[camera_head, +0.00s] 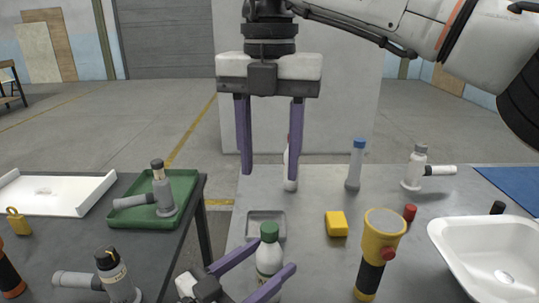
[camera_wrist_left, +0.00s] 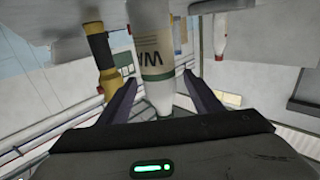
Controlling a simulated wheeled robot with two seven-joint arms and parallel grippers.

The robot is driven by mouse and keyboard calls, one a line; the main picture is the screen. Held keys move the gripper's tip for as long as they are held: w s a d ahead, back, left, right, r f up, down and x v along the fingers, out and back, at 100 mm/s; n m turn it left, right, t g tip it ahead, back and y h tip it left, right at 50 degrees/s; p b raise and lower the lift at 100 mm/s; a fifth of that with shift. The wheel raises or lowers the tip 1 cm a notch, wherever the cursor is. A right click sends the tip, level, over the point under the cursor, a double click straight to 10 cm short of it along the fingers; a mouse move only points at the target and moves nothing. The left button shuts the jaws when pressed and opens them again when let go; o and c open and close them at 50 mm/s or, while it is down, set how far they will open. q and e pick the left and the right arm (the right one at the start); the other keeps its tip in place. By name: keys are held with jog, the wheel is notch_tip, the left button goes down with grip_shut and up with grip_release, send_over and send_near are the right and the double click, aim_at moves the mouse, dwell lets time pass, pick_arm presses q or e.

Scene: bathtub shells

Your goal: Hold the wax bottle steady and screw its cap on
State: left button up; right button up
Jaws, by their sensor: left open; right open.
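A white bottle (camera_head: 268,262) with a green cap (camera_head: 269,232) on top stands upright on the grey table. I cannot tell how tight the cap is. My left gripper (camera_head: 264,260) is open, with its purple fingers on either side of the bottle. In the left wrist view the bottle (camera_wrist_left: 155,40), with a partly visible label starting with W, shows upside down between the open fingers (camera_wrist_left: 155,95); contact is unclear. My right gripper (camera_head: 270,177) is open and empty, pointing down, above and behind the bottle.
A yellow-black flashlight (camera_head: 380,240) stands right of the bottle. A yellow block (camera_head: 337,224), a red cap (camera_head: 410,212), a small grey tray (camera_head: 284,225) and a white basin (camera_head: 489,246) are on the table. Behind stand a white bottle (camera_head: 291,182) and a blue-capped tube (camera_head: 355,168).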

pick_arm(q)
jog(key=v, duration=0.9)
jog(key=shift+r, duration=0.1)
